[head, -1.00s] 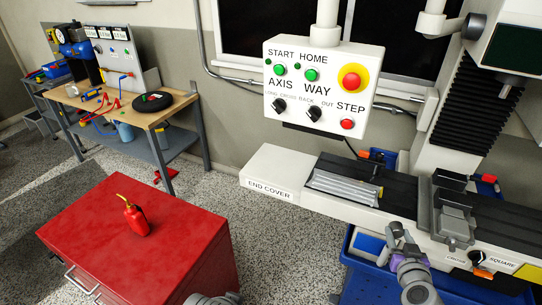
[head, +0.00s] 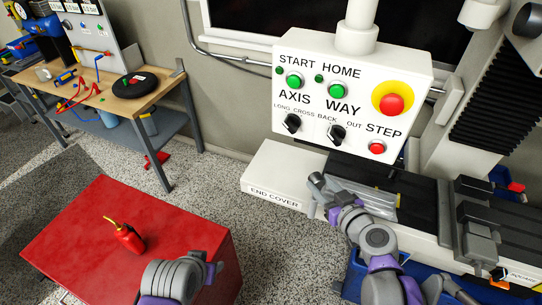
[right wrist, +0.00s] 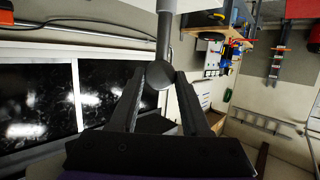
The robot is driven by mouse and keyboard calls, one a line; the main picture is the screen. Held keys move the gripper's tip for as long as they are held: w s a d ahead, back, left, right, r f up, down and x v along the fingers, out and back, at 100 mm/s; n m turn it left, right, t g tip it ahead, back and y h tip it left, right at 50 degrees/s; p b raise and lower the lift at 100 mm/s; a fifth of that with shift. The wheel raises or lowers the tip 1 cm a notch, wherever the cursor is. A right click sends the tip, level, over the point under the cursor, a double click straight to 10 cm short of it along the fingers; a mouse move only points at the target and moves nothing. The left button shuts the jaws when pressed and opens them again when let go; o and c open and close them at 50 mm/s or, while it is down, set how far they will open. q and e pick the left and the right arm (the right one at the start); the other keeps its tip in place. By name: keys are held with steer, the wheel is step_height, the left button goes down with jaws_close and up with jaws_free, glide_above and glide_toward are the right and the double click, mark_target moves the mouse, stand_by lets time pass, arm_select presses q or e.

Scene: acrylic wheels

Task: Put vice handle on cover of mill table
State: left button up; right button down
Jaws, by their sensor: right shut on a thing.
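The white end cover (head: 285,175), lettered END COVER, is the left end of the mill table (head: 420,190); its visible top is bare. My right gripper (head: 322,190) is at the cover's right end, over or in front of it in this view; its height is unclear. In the right wrist view, my right gripper's two dark fingers (right wrist: 158,100) are closed on the rounded end of a grey rod, which looks like the vice handle (right wrist: 164,35). In the head view the handle is hard to tell from the hand. Only a link of my left arm shows, at the bottom.
A control box (head: 350,95) with buttons and knobs hangs close above the cover. The vice (head: 478,235) is on the table at right. A red cabinet (head: 135,235) with a red oil can (head: 127,238) stands at left, a workbench (head: 150,88) behind it.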

steer(key=shift+w+a+r, duration=0.15)
steer(key=shift+a+r, duration=0.05)
steer(key=shift+a, duration=0.15)
steer(key=shift+w+a, duration=0.25)
steer(key=w+a, duration=0.4)
steer(key=w, duration=0.3)
steer(key=w+a, duration=0.4)
steer(key=w, duration=0.4)
steer(key=shift+w+f, duration=0.15)
steer(key=shift+f, duration=0.1)
steer(key=shift+f, duration=0.1)
steer(key=shift+c, duration=1.8)
jaws_free()
